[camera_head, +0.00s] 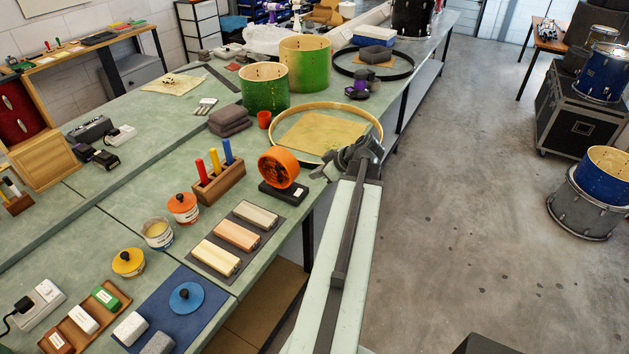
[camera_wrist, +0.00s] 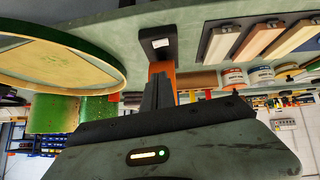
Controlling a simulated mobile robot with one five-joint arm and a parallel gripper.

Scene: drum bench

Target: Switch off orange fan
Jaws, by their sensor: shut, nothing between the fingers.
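The orange fan (camera_head: 278,168) stands on its dark base (camera_head: 283,192) near the front edge of the bench, left of my gripper. In the wrist view, which looks upside down, the fan's orange ring (camera_wrist: 162,67) is partly hidden behind my fingers, and the dark base (camera_wrist: 148,34) carries a small pale patch. I cannot tell whether the fan is spinning. My gripper (camera_head: 322,172) is shut and empty, just right of the fan in the head view. Its fingers also show in the wrist view (camera_wrist: 160,88), pointing toward the fan; contact cannot be told.
A wooden block with coloured pegs (camera_head: 217,181) stands left of the fan. A mat with several wooden blocks (camera_head: 237,235) lies nearer. A large drum hoop (camera_head: 277,123) lies behind. The floor (camera_head: 470,200) to the right is open.

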